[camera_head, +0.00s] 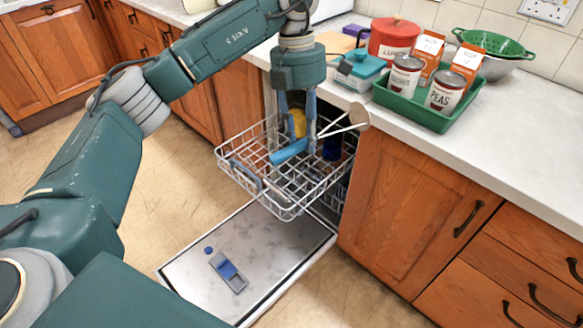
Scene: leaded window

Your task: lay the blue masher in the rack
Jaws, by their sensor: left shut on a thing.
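The blue masher has a blue handle (288,152), two thin metal prongs and a round pale head (357,117). My left gripper (304,140) points straight down over the rack and is shut on the masher. The masher lies slantwise across the gripper, its handle low among the wires and its head up at the right, near the counter's edge. The white wire rack (290,207) is pulled out of the dishwasher. I cannot tell whether the handle touches the wires. My right gripper is not in view.
A yellow thing (298,122) and a dark blue thing (332,148) stand in the rack's rear part. The rack's front is mostly bare. The dishwasher door (270,250) lies open below. A green tray (412,116) with cans and cartons stands on the counter at right.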

